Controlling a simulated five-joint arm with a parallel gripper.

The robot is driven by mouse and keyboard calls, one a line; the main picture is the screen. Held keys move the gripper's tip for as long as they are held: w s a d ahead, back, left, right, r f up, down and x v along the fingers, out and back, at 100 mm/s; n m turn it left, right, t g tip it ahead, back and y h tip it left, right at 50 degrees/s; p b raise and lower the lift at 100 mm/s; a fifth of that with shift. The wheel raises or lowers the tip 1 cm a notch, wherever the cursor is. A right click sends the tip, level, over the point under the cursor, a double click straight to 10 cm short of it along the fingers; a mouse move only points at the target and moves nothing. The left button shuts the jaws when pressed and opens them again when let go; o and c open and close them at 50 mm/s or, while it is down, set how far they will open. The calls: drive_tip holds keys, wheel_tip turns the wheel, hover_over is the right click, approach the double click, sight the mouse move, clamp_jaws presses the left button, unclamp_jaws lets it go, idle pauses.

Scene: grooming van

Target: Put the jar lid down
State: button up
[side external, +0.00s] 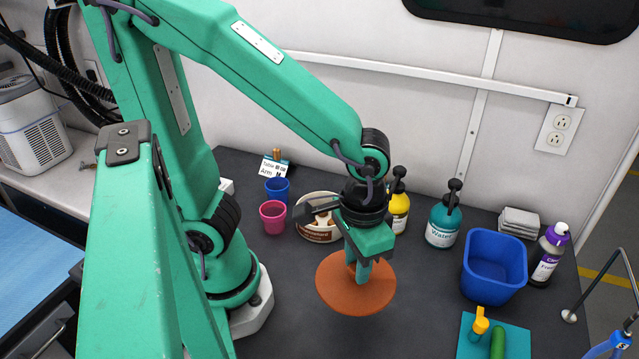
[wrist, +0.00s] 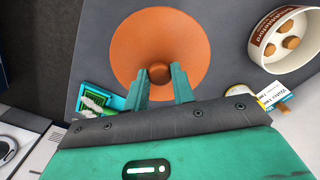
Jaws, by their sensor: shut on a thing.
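The jar lid (side external: 340,292) is a round terracotta-orange disc with a small knob at its centre. It also shows in the wrist view (wrist: 150,35), with the knob between my fingertips. My gripper (side external: 362,272) points down and is shut on this knob; its green fingers (wrist: 160,88) sit on either side of it. The lid is roughly level over the dark table in front of the cream jar. I cannot tell whether its underside touches the table. The cream jar (side external: 318,236), with brown lettering, stands open behind my gripper and is partly hidden; biscuits show inside it in the wrist view (wrist: 262,52).
Pink (side external: 273,217) and blue (side external: 277,190) cups stand left of the jar. Yellow (side external: 399,210) and teal (side external: 443,225) pump bottles stand behind right. A blue bin (side external: 493,278) and a turquoise mat (side external: 517,344) are at right. Dark table (side external: 425,290) is clear right of the lid.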

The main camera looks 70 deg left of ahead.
drive_tip(key=shift+a+f, duration=0.1)
drive_tip(key=w+a+f, duration=0.2)
drive_tip(key=a, duration=0.1)
drive_tip(key=w+a+f, duration=0.2)
drive_tip(key=a, duration=0.1)
drive_tip(key=w+a+f, duration=0.2)
drive_tip(key=a+f, duration=0.1)
drive_tip(key=shift+w+a, duration=0.2)
drive_tip(key=shift+w, duration=0.2)
drive_tip(key=shift+f, duration=1.95)
drive_tip(key=shift+f, duration=0.1)
drive_tip(key=o, duration=1)
wheel_tip(320, 180, up, 12)
